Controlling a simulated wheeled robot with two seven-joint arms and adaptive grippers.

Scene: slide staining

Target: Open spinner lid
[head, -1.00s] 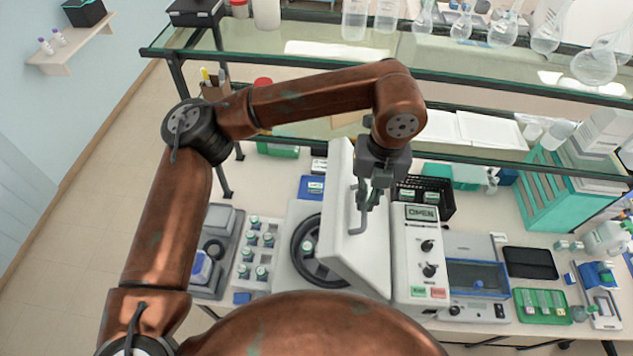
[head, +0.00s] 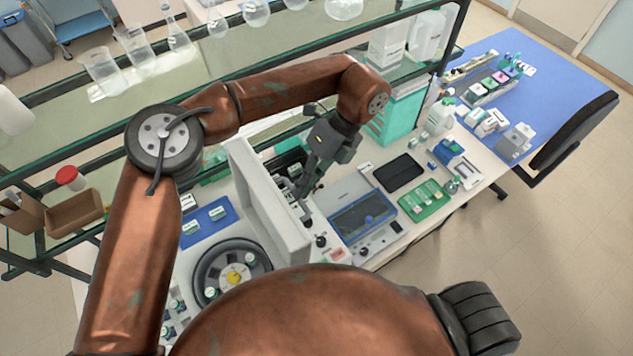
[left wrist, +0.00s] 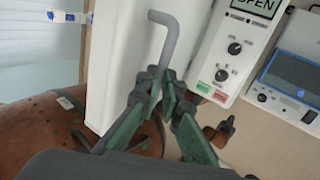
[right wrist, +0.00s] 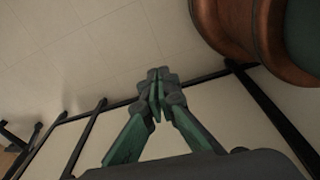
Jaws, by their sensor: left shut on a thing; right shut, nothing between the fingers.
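The spinner's white lid (head: 268,205) stands raised beside the round dark rotor (head: 205,282), which shows a yellow hub. My left gripper (head: 305,192) is at the lid's outer face. In the left wrist view, my left gripper (left wrist: 168,78) is shut on the grey bent lid handle (left wrist: 172,40), at its lower end. The white lid (left wrist: 125,60) fills the area behind it. The control panel (left wrist: 232,50) shows "OPEN" on its display. My right gripper (right wrist: 158,85) is shut and empty above the floor, away from the spinner; it does not show in the head view.
A device with a blue window (head: 362,215), a black tablet (head: 400,172) and a green slide tray (head: 424,202) stand right of the spinner. A glass shelf (head: 105,190) runs behind. A blue table (head: 525,75) and a black chair (head: 580,125) are at the right.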

